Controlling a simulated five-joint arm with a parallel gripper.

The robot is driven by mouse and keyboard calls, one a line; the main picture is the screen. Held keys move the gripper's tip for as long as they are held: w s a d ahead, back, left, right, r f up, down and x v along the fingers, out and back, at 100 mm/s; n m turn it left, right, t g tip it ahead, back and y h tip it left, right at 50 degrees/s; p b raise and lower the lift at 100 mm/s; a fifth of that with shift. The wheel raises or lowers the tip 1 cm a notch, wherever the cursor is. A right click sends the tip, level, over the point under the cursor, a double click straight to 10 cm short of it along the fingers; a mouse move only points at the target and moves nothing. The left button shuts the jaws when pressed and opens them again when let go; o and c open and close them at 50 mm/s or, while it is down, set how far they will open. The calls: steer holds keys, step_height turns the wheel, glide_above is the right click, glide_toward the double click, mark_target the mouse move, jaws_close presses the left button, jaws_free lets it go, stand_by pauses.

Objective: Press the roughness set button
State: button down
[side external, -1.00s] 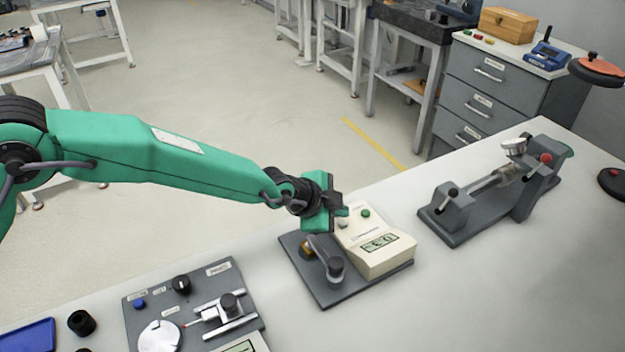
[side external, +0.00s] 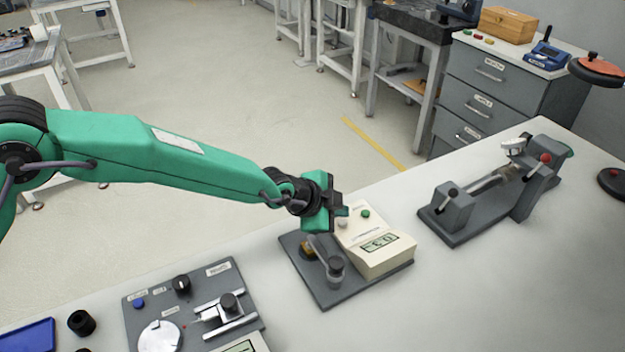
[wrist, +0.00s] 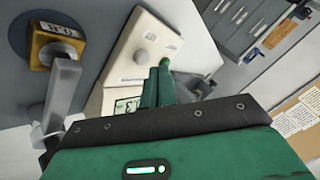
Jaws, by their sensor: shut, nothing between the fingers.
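A cream instrument box (side external: 378,262) with a digital display (side external: 381,243) stands on a dark grey base plate. Its sloped top carries a green button (side external: 365,213) and a pale button (side external: 343,223); their labels are too small to read. My gripper (side external: 343,211) is shut and empty, just above the box's far top edge, close to the pale button. In the wrist view the shut green fingers (wrist: 163,68) reach over the box (wrist: 118,58), near a pale round button (wrist: 140,56). Whether the tips touch a button cannot be told. The fingers partly cover the display.
A panel with a blue button and black knob (side external: 181,284) lies front left. A grey clamp device (side external: 455,207) stands right. Bare bench lies between.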

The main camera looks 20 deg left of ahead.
steer(key=shift+f, duration=1)
stand_by(1.3)
steer(key=shift+r, duration=0.95)
steer(key=shift+r, duration=0.1)
steer(key=shift+r, duration=2.45)
